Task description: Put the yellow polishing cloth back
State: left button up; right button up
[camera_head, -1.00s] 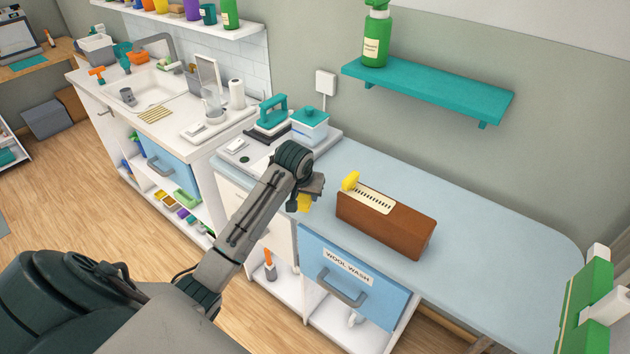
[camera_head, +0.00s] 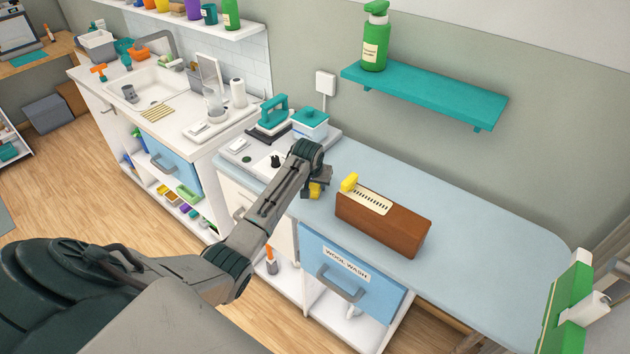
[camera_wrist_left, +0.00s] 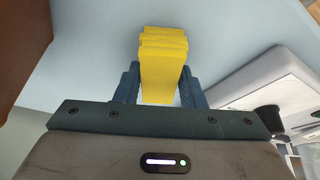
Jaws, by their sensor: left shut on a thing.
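The yellow polishing cloth (camera_head: 315,190) is in my left gripper (camera_head: 317,184), above the left end of the pale blue counter. In the left wrist view the folded cloth (camera_wrist_left: 163,68) is pinched between the two dark fingers (camera_wrist_left: 159,86) and sticks out beyond them. A brown box (camera_head: 382,224) with a cream slotted top stands on the counter to the right of my gripper, apart from it. Another yellow item (camera_head: 349,182) shows at the box's left end; I cannot tell what it is. My right gripper is not in view.
A teal iron (camera_head: 273,112) and a white tub with a teal lid (camera_head: 310,124) stand behind my gripper. A teal shelf (camera_head: 430,96) with a green bottle (camera_head: 375,40) hangs above. The counter (camera_head: 490,240) right of the box is clear. A blue "WOOL WASH" drawer (camera_head: 350,280) is below.

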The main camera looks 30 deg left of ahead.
pick_arm(q)
jog(key=o, duration=0.4)
jog(key=shift+f, duration=0.2)
jog(key=o, duration=0.5)
jog(key=shift+r, duration=0.15)
jog(key=b+v, duration=0.2)
jog(key=v, duration=0.8)
jog(key=shift+r, duration=0.25)
jog(key=shift+b+v, duration=0.35)
jog(key=shift+v, duration=0.45)
jog(key=shift+s, duration=0.1)
